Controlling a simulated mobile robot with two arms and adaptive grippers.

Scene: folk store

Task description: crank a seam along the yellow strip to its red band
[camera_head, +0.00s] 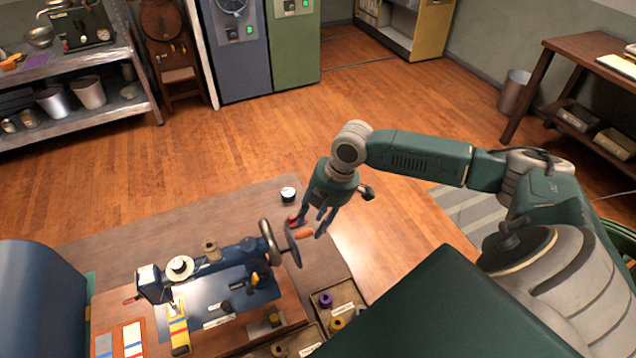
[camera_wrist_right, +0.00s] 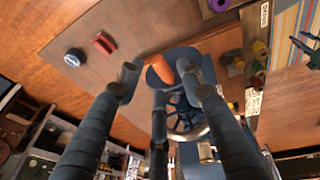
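The dark blue sewing machine (camera_head: 215,268) stands on the wooden table, its handwheel (camera_head: 282,243) at the right end. An orange crank handle (camera_head: 304,234) sticks out from the wheel; it also shows in the right wrist view (camera_wrist_right: 186,68). My right gripper (camera_head: 312,222) hangs over the handle with its fingers spread. In the right wrist view the open fingertips (camera_wrist_right: 165,82) sit around the handle, apparently without closing on it. My left gripper is out of view.
Strip samples (camera_head: 132,338) lie left of the machine. A tray of spools (camera_head: 338,302) is at the right. A small red object (camera_wrist_right: 103,43) and a dark round one with a white top (camera_head: 288,194) lie near the handwheel. The floor behind the table is clear.

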